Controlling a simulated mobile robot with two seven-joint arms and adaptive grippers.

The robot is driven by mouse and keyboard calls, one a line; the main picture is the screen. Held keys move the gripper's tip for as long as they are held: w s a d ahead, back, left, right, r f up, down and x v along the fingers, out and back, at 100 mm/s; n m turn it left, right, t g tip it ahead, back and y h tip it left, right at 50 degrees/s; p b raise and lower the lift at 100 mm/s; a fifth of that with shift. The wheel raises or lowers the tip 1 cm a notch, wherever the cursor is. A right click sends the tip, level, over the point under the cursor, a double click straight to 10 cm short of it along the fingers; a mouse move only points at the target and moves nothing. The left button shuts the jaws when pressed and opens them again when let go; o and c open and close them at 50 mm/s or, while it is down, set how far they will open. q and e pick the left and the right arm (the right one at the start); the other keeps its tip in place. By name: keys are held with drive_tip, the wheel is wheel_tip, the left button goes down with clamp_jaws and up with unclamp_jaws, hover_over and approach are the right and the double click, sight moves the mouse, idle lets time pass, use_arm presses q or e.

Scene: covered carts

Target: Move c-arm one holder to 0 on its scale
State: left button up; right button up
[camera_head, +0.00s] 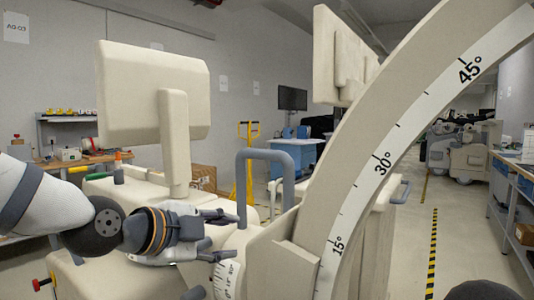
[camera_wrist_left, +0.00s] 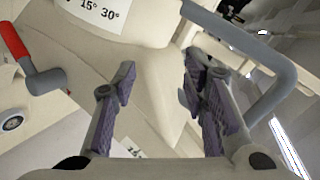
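The c-arm's big curved arc (camera_head: 400,130) carries a degree scale, with 15°, 30° and 45° readable. The holder (camera_head: 283,268) is the cream block at the arc's lower end; the scale's 0 mark is not visible there. A smaller scale (camera_head: 228,281) sits on the rounded joint left of the holder and shows in the left wrist view (camera_wrist_left: 97,13). A grey U-shaped handle (camera_head: 265,155) rises behind the joint; it also shows in the left wrist view (camera_wrist_left: 255,48). My left gripper (camera_head: 230,237) is open beside the joint, with nothing between its fingers (camera_wrist_left: 160,85).
A red-handled lever (camera_wrist_left: 14,40) is at the upper left of the wrist view. A cream monitor (camera_head: 150,95) on a post stands behind my left arm. Workbenches line the left and right sides. The floor (camera_head: 405,255) right of the arc is clear.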

sight(259, 156)
use_arm(q)
wheel_tip(259, 156, up, 16)
drive_tip(key=m+t+h, duration=0.2)
drive_tip(key=m, duration=0.3)
drive_tip(key=x, duration=0.3)
drive_tip(key=b+x, duration=0.1)
drive_tip(key=x, duration=0.7)
drive_tip(key=shift+f+b, duration=0.3)
drive_tip(key=shift+f, duration=0.1)
drive_tip(key=shift+w+d, duration=0.35)
drive_tip(key=shift+w, duration=0.05)
use_arm(e)
drive_tip(key=shift+s+f+g, duration=0.5)
drive_tip(key=shift+s+f, duration=0.65)
drive_tip(key=shift+s, duration=0.05)
use_arm(q)
drive_tip(key=shift+r, duration=0.1)
clamp_jaws()
